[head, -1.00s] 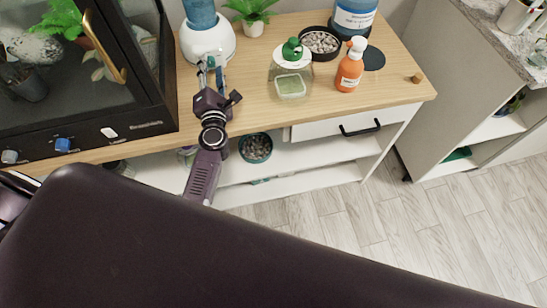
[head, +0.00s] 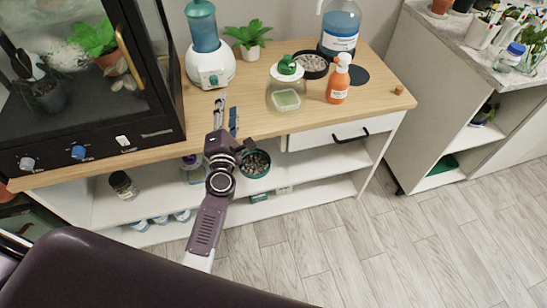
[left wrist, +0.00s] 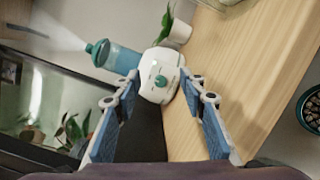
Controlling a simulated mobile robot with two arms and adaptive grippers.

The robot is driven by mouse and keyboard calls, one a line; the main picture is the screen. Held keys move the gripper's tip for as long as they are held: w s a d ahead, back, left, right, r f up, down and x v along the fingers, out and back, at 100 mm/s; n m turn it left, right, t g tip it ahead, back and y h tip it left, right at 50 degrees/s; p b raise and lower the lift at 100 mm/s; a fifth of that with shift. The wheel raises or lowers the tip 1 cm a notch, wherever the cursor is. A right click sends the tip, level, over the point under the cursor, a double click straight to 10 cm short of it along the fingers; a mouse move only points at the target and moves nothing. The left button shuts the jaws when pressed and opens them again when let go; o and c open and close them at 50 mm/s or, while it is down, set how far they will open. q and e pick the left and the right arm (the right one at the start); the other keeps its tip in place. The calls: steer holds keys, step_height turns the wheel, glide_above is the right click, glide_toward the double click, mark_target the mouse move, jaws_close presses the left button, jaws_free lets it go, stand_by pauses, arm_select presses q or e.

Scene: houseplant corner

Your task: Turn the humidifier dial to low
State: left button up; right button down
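The humidifier (head: 208,62) has a white rounded base and a blue-teal tank, and stands on the wooden table beside the black glass case. Its teal dial (head: 213,79) is on the front of the base; the dial also shows in the left wrist view (left wrist: 161,81). The dial's setting is too small to read. My left gripper (head: 226,108) is in front of the humidifier, near the table's front edge. In the left wrist view its two blue-padded fingers (left wrist: 160,125) are spread apart with nothing between them, and the humidifier lies beyond the tips. My right gripper is not seen.
The black glass case (head: 90,90) stands close on the left. A small potted plant (head: 249,38), a green-lidded container (head: 287,84), an orange spray bottle (head: 339,80) and a large blue bottle (head: 340,28) stand to the right. The table's front right (head: 370,110) is clear.

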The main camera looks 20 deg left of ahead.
arm_select(q)
steer(key=s+d+f+m+g+h, duration=0.2)
steer(key=s+d+m+h, duration=0.2)
steer(key=d+m, duration=0.4)
steer(key=s+d+f+m+g+h, duration=0.2)
steer(key=s+d+m+h, duration=0.3)
steer(key=d+m, duration=0.3)
steer(key=shift+s+d+f+m+h, duration=0.2)
steer(key=shift+s+d+m+h, duration=0.1)
steer(key=shift+m+h, duration=0.75)
steer(key=shift+f, duration=0.1)
